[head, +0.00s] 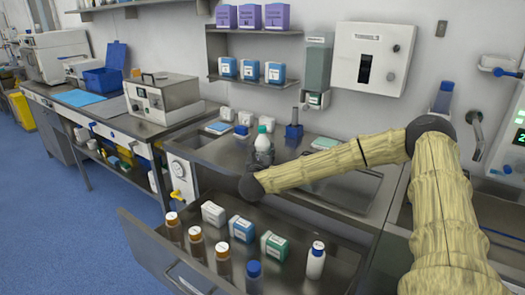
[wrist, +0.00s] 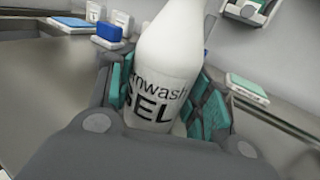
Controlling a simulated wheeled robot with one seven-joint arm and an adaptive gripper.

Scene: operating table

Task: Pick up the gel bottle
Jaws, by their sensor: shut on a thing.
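The gel bottle (wrist: 160,70) is white with dark lettering ending in "EL", and it fills the middle of the wrist view. My gripper (wrist: 165,110) is shut on it, with teal-padded fingers on both sides of its body. In the head view the bottle (head: 263,141) shows a greenish-white top above my dark gripper (head: 263,158), over the steel counter. The bottle looks close to upright. Its lower part is hidden by my gripper, so I cannot tell whether its base touches the counter.
An open drawer (head: 150,243) in front holds several bottles and boxes. White boxes (head: 245,118) and a blue item (head: 294,132) stand at the counter's back. Wall shelves (head: 250,82) and a dispenser (head: 317,65) are behind. Bare counter (head: 200,150) lies left of my gripper.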

